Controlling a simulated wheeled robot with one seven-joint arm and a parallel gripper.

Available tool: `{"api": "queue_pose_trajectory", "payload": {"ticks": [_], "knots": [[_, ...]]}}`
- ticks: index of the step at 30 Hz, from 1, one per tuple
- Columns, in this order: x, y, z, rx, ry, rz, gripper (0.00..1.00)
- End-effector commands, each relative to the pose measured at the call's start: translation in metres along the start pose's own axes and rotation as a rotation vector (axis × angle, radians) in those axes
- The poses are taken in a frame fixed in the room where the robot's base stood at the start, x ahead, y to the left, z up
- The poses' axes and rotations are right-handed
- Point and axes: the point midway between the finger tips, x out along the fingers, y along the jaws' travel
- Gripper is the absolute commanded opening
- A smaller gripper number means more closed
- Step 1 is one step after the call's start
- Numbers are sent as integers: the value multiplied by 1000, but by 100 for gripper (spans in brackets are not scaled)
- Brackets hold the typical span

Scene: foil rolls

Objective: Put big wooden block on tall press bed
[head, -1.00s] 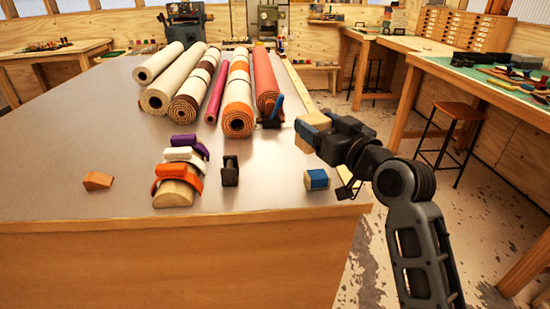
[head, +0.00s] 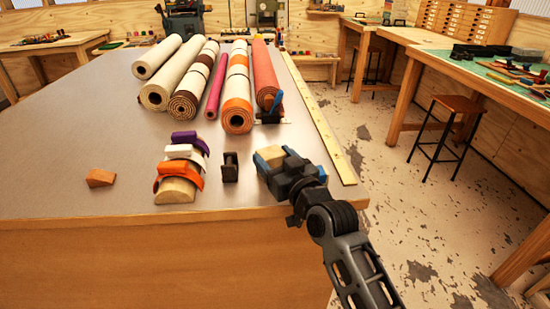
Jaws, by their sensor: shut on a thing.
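My gripper (head: 274,160) is shut on a light wooden block (head: 269,154), taken to be the big wooden block. It is over the near right part of the grey table, and I cannot tell how high the block is above the top. Two presses stand at the back: a dark blue-grey one (head: 184,24) at left and a pale green one (head: 266,14) right of it, both cut by the top edge. Their beds do not show clearly, so I cannot tell which is the tall press.
Several rolls (head: 237,95) lie on the grey table (head: 85,130). A stack of coloured curved pieces (head: 180,170), a dark spool-like holder (head: 230,167) and a wooden wedge (head: 101,177) sit near its front. A stool (head: 447,130) stands right; the floor aisle beside the table is clear.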

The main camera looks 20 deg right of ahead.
Motion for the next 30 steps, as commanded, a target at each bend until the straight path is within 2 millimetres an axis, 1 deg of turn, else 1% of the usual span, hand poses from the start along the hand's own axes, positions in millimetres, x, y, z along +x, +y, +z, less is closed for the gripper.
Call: {"api": "queue_pose_trajectory", "payload": {"ticks": [5,9,10,17,23,27,30], "knots": [[0,0,0,0,1,0,35],[0,0,4,-1,1,0,35],[0,0,2,0,0,0,71],[0,0,2,0,0,0,93],[0,0,2,-1,0,0,93],[0,0,-3,-1,0,0,93],[-13,0,2,0,-1,1,93]]}}
